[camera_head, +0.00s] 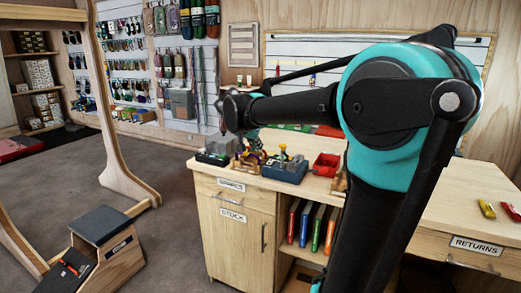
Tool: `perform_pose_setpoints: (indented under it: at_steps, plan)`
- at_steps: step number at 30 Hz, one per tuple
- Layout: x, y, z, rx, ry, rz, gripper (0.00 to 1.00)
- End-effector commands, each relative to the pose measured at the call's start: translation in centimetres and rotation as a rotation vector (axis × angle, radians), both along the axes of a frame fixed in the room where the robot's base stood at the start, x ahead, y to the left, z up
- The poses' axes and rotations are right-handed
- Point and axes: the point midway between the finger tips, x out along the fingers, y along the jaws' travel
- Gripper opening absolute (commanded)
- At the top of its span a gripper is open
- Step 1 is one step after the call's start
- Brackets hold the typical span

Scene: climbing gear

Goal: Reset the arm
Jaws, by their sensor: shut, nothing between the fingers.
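My arm rises on the right of the head view, and its forearm reaches left over the wooden counter (355,196). My gripper (223,129) is small and dark at the far end of the forearm. It points down above the counter's left end, apart from the things there. It is shut and empty. Its fingers are hard to make out against the dark wrist.
On the counter stand a dark tray (213,157), a blue box with small items (285,170) and a red bin (326,164). Yellow (487,208) and red pieces lie at the right. A wooden frame (118,130) stands left. Grey floor (165,165) between is clear.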

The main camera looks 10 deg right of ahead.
Motion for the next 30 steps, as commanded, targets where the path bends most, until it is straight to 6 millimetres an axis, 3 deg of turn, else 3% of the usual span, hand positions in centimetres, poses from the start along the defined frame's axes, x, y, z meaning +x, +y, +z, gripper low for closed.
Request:
perform_pose_setpoints:
  at_steps: [4, 8, 15, 21, 25, 30]
  plan:
    - [-1.3, -0.5, -1.2, 0.002, 0.027, 0.017, 0.00]
    - [-4.8, -2.5, -5.8, 0.009, 0.110, 0.083, 0.00]
    - [-15.8, -5.3, -17.7, 0.061, 0.284, 0.324, 0.00]
    - [-24.0, -5.2, -24.6, 0.103, 0.339, 0.517, 0.00]
    - [-26.8, -4.8, -26.7, 0.115, 0.345, 0.591, 0.00]
    - [-27.5, -4.6, -27.2, 0.117, 0.345, 0.612, 0.00]
